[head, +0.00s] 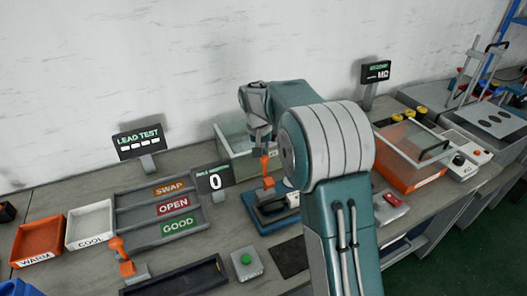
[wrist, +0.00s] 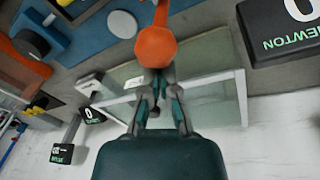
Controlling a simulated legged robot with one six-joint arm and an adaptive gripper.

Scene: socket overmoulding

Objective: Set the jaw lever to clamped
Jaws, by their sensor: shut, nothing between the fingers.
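An orange-handled lever (head: 267,172) stands on a blue fixture (head: 262,217) at the middle of the bench; I take it as the jaw lever, though no label is readable. In the wrist view its rounded orange knob (wrist: 155,46) is just beyond my fingertips. My gripper (head: 263,148) is above the lever, pointing down, shut and empty. In the wrist view the fingers of my gripper (wrist: 155,78) converge at the knob's lower edge; I cannot tell whether they touch it. My arm hides the fixture's right side.
A second orange lever (head: 121,257) stands front left. A glass-sided tank (head: 232,140) is behind the fixture and a display reading 0 (head: 214,180) close to its left. A green-button box (head: 246,262) is in front.

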